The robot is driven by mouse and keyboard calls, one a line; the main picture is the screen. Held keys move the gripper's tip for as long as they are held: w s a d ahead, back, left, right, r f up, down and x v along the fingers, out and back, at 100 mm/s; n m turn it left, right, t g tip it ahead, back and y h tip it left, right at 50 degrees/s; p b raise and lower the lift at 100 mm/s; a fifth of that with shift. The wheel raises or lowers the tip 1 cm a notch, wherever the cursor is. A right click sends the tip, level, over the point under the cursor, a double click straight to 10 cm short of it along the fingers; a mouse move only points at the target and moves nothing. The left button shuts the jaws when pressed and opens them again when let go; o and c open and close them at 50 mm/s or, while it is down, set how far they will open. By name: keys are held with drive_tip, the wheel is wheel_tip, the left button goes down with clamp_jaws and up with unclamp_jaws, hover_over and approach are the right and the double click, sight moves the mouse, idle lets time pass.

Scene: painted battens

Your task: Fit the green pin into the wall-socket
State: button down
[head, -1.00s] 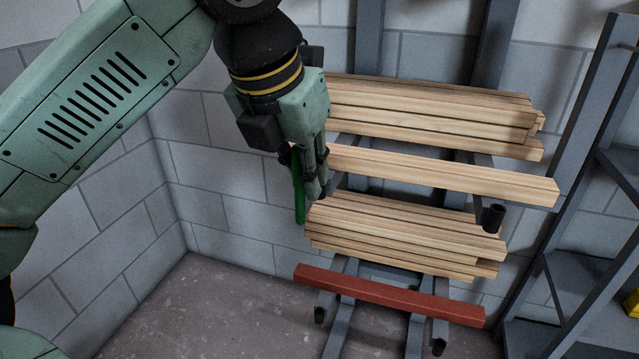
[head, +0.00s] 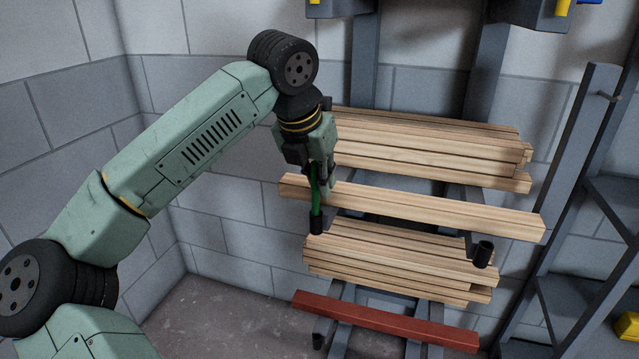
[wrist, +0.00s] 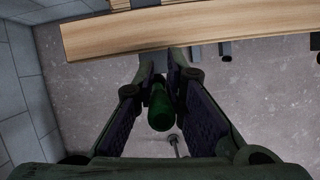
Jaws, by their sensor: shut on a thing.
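The green pin (head: 316,195) is held upright in my gripper (head: 322,185), in front of the single pale batten near its left end. Its lower end meets a black upright stub (head: 316,225) in the picture; I cannot tell whether it is in, behind or above it. In the wrist view the pin (wrist: 160,105) shows between the two fingers of my gripper (wrist: 165,85), seen nearly end-on. I cannot pick out for certain which part is the wall-socket.
The single batten (head: 430,208) lies close by the gripper. Batten stacks are above (head: 430,150) and below (head: 390,255), with a red batten (head: 385,320) lowest. Another black stub (head: 483,252) stands at right. A grey shelf frame (head: 575,180) stands farther right. Floor at lower left is clear.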

drive_tip(key=shift+f, duration=0.9)
drive_tip(key=c, duration=1.6)
unclamp_jaws()
drive_tip(key=shift+c, duration=0.2)
